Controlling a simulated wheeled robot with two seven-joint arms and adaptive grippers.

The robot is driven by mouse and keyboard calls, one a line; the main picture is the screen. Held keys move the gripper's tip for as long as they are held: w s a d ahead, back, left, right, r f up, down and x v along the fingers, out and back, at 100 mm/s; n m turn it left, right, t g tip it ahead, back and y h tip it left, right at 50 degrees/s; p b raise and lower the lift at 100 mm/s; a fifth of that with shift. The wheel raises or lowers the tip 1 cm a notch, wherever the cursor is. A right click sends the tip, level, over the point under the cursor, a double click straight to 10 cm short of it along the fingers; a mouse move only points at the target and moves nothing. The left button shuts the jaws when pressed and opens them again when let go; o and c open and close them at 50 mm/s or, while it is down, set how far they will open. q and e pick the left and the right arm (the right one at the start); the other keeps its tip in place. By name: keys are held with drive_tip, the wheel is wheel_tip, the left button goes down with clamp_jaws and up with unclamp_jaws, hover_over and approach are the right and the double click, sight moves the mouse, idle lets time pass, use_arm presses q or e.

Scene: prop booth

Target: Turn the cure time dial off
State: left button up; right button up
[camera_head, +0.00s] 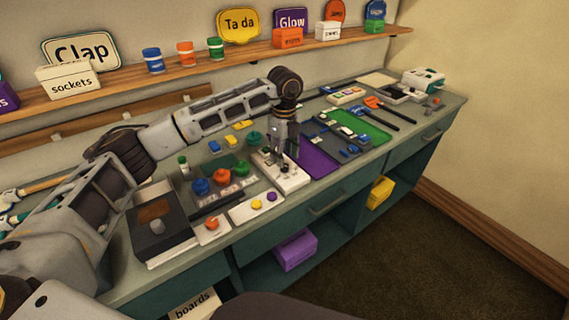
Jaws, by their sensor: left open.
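A dark box (143,240) with an orange-brown window stands at the left front of the bench. A round grey knob (157,226) sits on it and looks like the cure time dial; no label or setting can be read. My left gripper (279,158) is open and points down over a white panel (293,182) with small dark parts, well to the right of the knob. Whether its fingertips touch that panel cannot be told. The knob is unobstructed. My right gripper is out of view.
A purple mat (318,163) and a green mat (369,126) lie right. A shelf (120,91) runs behind.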

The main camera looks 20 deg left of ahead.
use_arm(q)
drive_tip(key=shift+f, duration=2.1)
drive_tip(key=c, duration=1.1)
drive_tip(key=shift+o, duration=0.2)
